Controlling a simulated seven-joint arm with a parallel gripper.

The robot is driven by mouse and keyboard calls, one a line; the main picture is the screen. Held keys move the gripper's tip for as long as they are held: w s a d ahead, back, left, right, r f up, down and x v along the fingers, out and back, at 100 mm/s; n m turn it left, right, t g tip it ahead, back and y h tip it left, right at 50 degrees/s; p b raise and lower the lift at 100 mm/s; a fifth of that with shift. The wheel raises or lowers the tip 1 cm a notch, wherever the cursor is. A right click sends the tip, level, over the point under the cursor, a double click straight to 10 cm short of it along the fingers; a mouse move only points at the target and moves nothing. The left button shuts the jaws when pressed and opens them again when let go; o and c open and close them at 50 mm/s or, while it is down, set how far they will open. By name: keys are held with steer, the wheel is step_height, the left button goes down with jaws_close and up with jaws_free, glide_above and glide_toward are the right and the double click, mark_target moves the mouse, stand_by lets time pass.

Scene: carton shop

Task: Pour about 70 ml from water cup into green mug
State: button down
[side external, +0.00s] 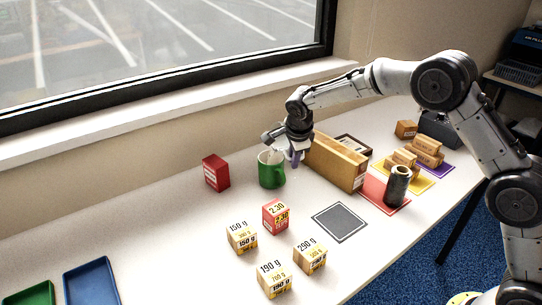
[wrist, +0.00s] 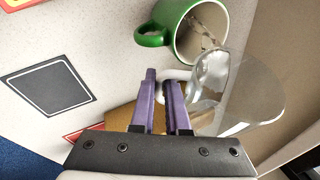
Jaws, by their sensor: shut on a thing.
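The green mug (side external: 271,172) stands upright on the table; in the wrist view its open mouth and white inside (wrist: 199,38) show at the top. My gripper (wrist: 160,80) has purple fingers shut on the handle of the clear water cup (wrist: 238,95). In the side view my gripper (side external: 297,158) is just above and right of the mug. The cup is tilted with its rim at the mug's mouth. Pale streaks show inside the mug, but I cannot tell how much water is in either vessel.
A red box (side external: 215,172) stands left of the mug, and a large brown carton (side external: 337,162) is close on the right. Several small weight-marked boxes (side external: 242,237) and a dark square mat (side external: 339,222) lie in front. A dark cylinder (side external: 397,185) stands on a red mat.

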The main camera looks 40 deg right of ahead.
steer(key=shift+d, duration=0.2)
steer(key=shift+r+h+b, duration=0.2)
steer(key=shift+h+b, duration=0.1)
steer(key=shift+h, duration=0.2)
steer(key=shift+s+d+f+y, duration=0.1)
steer(key=shift+s+d+y, duration=0.05)
steer(key=shift+d+y, duration=0.5)
steer(key=shift+y, duration=0.25)
steer(key=shift+a+r+y, duration=0.2)
steer(key=shift+y, duration=0.3)
steer(key=shift+r, duration=0.1)
steer(key=shift+m, duration=0.3)
